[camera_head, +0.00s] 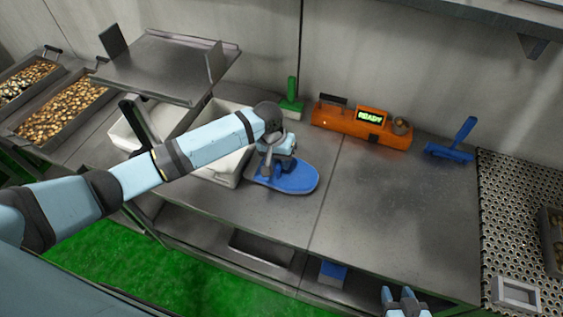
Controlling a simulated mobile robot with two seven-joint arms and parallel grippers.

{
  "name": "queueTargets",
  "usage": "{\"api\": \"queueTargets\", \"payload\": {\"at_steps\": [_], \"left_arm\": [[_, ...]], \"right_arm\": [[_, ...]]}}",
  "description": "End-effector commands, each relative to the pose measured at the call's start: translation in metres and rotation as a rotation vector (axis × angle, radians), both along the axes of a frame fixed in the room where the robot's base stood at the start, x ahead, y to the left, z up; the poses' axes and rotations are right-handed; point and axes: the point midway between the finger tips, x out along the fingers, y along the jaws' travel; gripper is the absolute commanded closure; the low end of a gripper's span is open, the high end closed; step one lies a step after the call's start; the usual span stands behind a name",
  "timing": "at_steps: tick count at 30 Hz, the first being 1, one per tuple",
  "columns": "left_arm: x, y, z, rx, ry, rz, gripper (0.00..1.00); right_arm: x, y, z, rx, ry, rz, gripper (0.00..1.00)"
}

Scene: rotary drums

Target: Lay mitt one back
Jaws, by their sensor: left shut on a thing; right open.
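A blue mitt (293,178) lies flat on the metal counter (375,205), with its rounded end to the right. My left gripper (268,174) is at the mitt's left end and is shut on it. The wrist of my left arm hides part of that end. I cannot tell whether the whole mitt touches the counter. My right gripper (405,294) is open and empty at the bottom edge, in front of the counter. No second mitt can be made out.
An orange box (345,122) with a lit READY display stands at the back. Green (291,100) and blue (455,143) handled tools flank it. White bins (222,170) sit left of the mitt, and trays of pieces (62,112) are further left. The counter right of the mitt is clear.

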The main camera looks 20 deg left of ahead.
Motion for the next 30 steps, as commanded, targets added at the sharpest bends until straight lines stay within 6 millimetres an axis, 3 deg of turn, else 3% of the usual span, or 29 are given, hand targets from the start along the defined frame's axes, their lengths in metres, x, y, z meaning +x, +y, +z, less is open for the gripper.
{"api": "queueTargets", "payload": {"at_steps": [3, 14, 15, 18, 28, 30], "left_arm": [[0.000, 0.000, -0.013, 0.001, 0.000, 0.001, 1.00], [0.000, 0.000, -0.017, 0.000, -0.001, 0.001, 1.00], [0.000, 0.000, -0.017, 0.001, -0.001, 0.000, 0.75], [0.000, 0.000, -0.017, 0.001, -0.001, 0.000, 0.56], [0.000, 0.000, -0.013, 0.001, -0.002, -0.001, 0.56], [0.000, 0.002, -0.005, 0.001, -0.001, 0.001, 0.56]], "right_arm": [[0.000, 0.000, 0.001, 0.001, 0.000, -0.001, 0.57], [0.000, 0.000, 0.002, 0.001, -0.001, -0.001, 0.57], [0.000, 0.000, 0.002, 0.001, -0.001, -0.001, 0.57], [0.000, 0.000, 0.003, 0.001, -0.002, -0.001, 0.57], [0.000, 0.000, 0.001, 0.001, -0.002, -0.001, 0.57], [0.000, 0.000, 0.010, -0.001, 0.000, -0.001, 0.57]]}}
